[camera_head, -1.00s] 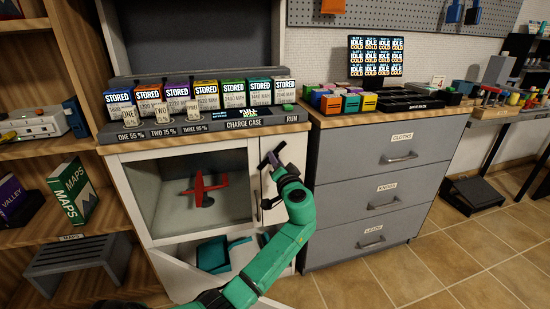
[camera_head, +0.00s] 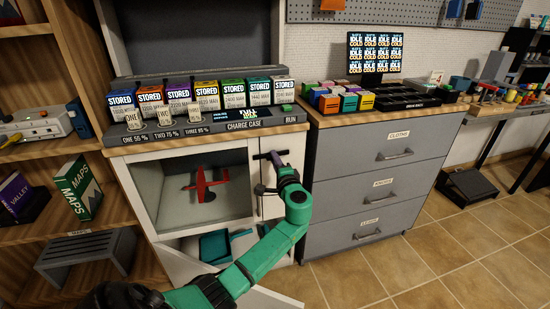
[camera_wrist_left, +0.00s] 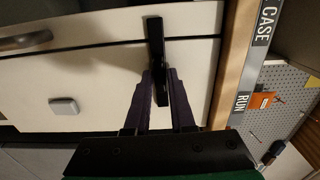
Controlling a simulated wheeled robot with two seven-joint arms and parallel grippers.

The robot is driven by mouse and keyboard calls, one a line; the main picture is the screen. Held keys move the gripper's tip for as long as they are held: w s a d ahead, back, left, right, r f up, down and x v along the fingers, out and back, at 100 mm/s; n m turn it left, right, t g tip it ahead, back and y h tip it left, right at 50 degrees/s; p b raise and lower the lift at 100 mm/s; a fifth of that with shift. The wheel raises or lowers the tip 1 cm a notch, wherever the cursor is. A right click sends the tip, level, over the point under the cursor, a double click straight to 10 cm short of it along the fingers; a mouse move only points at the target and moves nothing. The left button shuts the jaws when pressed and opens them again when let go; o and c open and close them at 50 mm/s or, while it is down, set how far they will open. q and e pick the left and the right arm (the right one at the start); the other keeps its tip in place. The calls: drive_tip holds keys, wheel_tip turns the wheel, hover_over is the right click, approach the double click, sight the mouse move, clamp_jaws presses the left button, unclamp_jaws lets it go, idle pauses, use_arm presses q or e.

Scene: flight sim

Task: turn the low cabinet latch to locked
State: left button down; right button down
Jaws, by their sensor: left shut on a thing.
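The low cabinet latch (camera_head: 266,156) is a dark bar on the white front under the charge case. It lies close to level in the head view. In the left wrist view the bar (camera_wrist_left: 155,45) crosses the seam between two white panels. My left gripper (camera_head: 280,164) is at the bar, and its purple fingers (camera_wrist_left: 160,90) sit on either side of it, shut on it. The gripper hides part of the latch in the head view. My right gripper is not in view.
The white cabinet (camera_head: 140,200) holds a red model plane (camera_head: 205,185) in its upper bay and teal bins (camera_head: 215,246) below. A white panel (camera_head: 272,298) stands open low in front. A grey drawer unit (camera_head: 385,185) stands close on the right.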

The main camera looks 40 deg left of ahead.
use_arm(q)
drive_tip(key=shift+f, duration=0.1)
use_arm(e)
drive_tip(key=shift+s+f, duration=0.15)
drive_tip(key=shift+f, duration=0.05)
use_arm(q)
drive_tip(key=c, duration=0.8)
unclamp_jaws()
drive_tip(key=shift+c, duration=0.2)
drive_tip(key=v, duration=1.4)
drive_tip(key=shift+d+p, duration=0.3)
drive_tip(key=shift+p, duration=0.1)
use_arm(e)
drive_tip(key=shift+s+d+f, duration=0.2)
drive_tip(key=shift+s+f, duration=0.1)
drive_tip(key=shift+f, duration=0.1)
